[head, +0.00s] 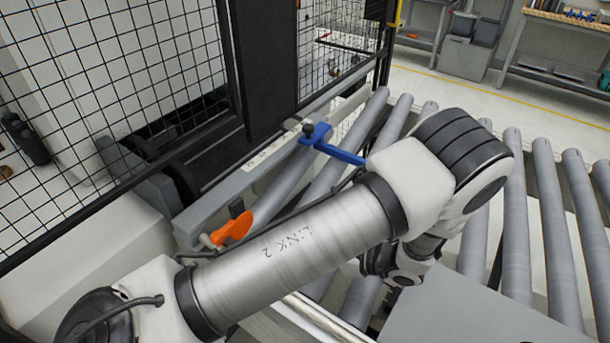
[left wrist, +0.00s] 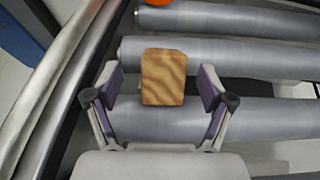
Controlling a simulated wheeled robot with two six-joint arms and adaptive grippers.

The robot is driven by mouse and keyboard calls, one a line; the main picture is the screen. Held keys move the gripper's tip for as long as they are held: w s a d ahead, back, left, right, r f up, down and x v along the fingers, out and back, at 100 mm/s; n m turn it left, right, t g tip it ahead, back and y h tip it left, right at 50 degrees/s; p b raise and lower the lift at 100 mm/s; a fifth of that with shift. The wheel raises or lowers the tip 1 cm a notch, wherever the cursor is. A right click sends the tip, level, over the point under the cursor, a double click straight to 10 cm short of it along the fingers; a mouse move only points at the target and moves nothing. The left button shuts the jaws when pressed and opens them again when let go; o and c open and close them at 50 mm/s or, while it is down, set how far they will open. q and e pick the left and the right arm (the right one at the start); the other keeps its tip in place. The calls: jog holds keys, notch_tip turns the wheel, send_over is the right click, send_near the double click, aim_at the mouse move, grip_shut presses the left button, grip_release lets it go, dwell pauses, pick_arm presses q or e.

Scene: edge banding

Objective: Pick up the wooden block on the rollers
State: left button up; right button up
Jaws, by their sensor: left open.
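A light brown wooden block (left wrist: 163,80) with wavy grain lies on the grey rollers in the left wrist view. My left gripper (left wrist: 160,92) is open, with one finger on each side of the block and a visible gap to each. The block is not visible in the head view, where my left arm covers part of the rollers. My right gripper is in neither view.
Grey conveyor rollers (head: 551,210) extend to the right. A metal side rail (head: 215,208) runs along a black mesh fence (head: 110,75). A blue bracket (head: 338,152) and an orange part (head: 233,228) sit near the rail, close to my arm.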

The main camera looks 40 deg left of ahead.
pick_arm(q)
jog(key=shift+s+a+f+b, duration=0.25)
jog(key=shift+a+f+b, duration=0.4)
jog(key=shift+b, duration=0.4)
jog(key=shift+s+a+r, duration=0.1)
jog(key=shift+a+r, duration=0.1)
jog(key=shift+a, duration=0.1)
jog(key=x, duration=0.1)
jog(key=p+x, duration=0.1)
jog(key=x, duration=0.1)
jog(key=p+x, duration=0.1)
jog(key=x, duration=0.1)
jog(key=shift+w+a, duration=0.1)
jog(key=shift+w, duration=0.25)
jog(key=c, duration=1.3)
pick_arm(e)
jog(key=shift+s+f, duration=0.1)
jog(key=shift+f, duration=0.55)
